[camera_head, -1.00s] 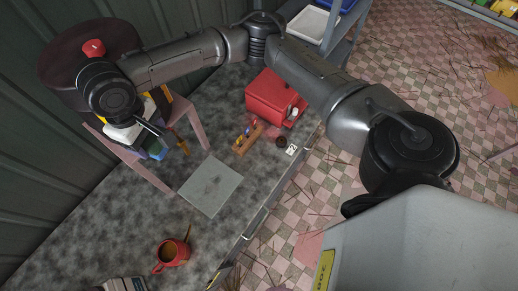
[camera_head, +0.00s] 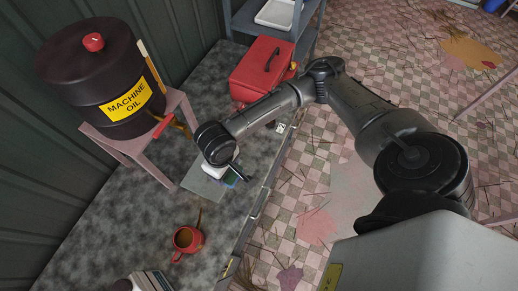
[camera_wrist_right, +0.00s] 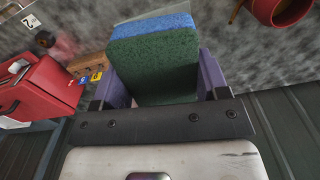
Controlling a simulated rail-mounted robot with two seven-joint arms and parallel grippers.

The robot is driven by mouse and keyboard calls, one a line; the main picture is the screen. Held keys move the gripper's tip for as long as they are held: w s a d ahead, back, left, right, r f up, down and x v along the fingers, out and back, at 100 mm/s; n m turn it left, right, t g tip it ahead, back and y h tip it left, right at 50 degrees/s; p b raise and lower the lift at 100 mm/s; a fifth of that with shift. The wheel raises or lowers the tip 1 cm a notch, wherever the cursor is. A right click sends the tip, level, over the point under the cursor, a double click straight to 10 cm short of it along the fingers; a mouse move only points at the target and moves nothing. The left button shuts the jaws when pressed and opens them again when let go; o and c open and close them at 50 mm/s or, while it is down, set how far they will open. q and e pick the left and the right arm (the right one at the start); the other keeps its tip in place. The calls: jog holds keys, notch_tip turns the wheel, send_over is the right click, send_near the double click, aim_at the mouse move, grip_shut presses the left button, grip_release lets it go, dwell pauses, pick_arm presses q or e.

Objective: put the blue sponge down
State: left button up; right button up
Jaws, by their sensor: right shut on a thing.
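My right gripper (camera_head: 233,173) is over the grey square plate (camera_head: 200,187) on the worktop. In the right wrist view the gripper (camera_wrist_right: 158,82) is shut on the blue sponge (camera_wrist_right: 155,25), a block with a blue layer and a dark green layer. The purple fingers press on its two sides. In the head view only a small part of the sponge (camera_head: 231,181) shows beneath the gripper, over the plate's right part. I cannot tell whether it touches the plate. My left gripper is not in view.
A red mug (camera_head: 187,241) stands in front of the plate. A machine oil drum (camera_head: 105,85) rests on a pink stand (camera_head: 118,148) at the left. A red toolbox (camera_head: 263,70) is behind. In the wrist view a small wooden rack (camera_wrist_right: 90,65) is beside the toolbox.

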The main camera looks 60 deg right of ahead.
jog(key=s+d+f+m, duration=0.2)
jog(key=s+d+f, duration=0.1)
jog(key=s+f, duration=0.3)
jog(key=s+d+f+m, duration=0.1)
jog(key=s+d+f, duration=0.3)
jog(key=s, duration=0.4)
jog(key=s+d+f+m, duration=0.2)
jog(key=s+d, duration=0.1)
jog(key=d, duration=0.4)
jog(key=s+d+f+m, duration=0.2)
jog(key=s+d+m, duration=0.15)
jog(key=d, duration=0.25)
jog(key=w+d+r+m, duration=0.1)
jog(key=w+d+m, duration=0.3)
jog(key=w+d, duration=0.85)
send_over(259, 151)
jog(key=f, duration=0.6)
jog(key=shift+s+d, duration=0.1)
jog(key=shift+d, duration=0.2)
jog(key=shift+w+a+f, duration=0.2)
jog(key=shift+a+f, duration=0.05)
jog(key=shift+f, duration=1.95)
